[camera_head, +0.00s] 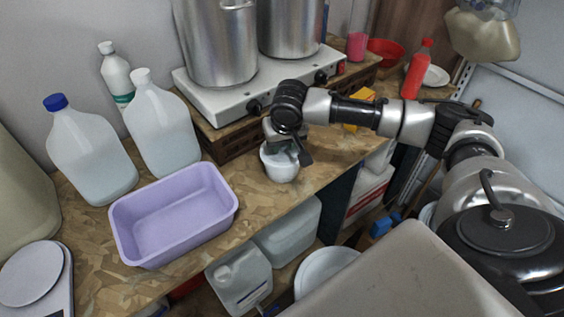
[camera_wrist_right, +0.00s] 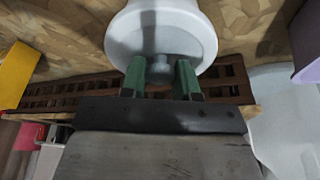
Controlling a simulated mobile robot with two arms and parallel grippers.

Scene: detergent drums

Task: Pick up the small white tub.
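The small white tub (camera_head: 280,164) stands upright on the brown board worktop, in front of the hob. My right gripper (camera_head: 287,146) reaches down over its top from the right arm and hides part of it. In the right wrist view the tub (camera_wrist_right: 197,38) shows its round white top with a small grey knob (camera_wrist_right: 160,68). The two green fingers of my right gripper (camera_wrist_right: 160,77) are apart, one on each side of the knob. I cannot tell whether they press on it. My left gripper is not in view.
A lilac basin (camera_head: 172,258) and two clear jugs (camera_head: 90,160) stand to the left. The white hob (camera_head: 215,108) with steel pots (camera_head: 215,45) is behind the tub. A brown slotted rack (camera_head: 232,146) lies close behind. The worktop's front edge is close in front.

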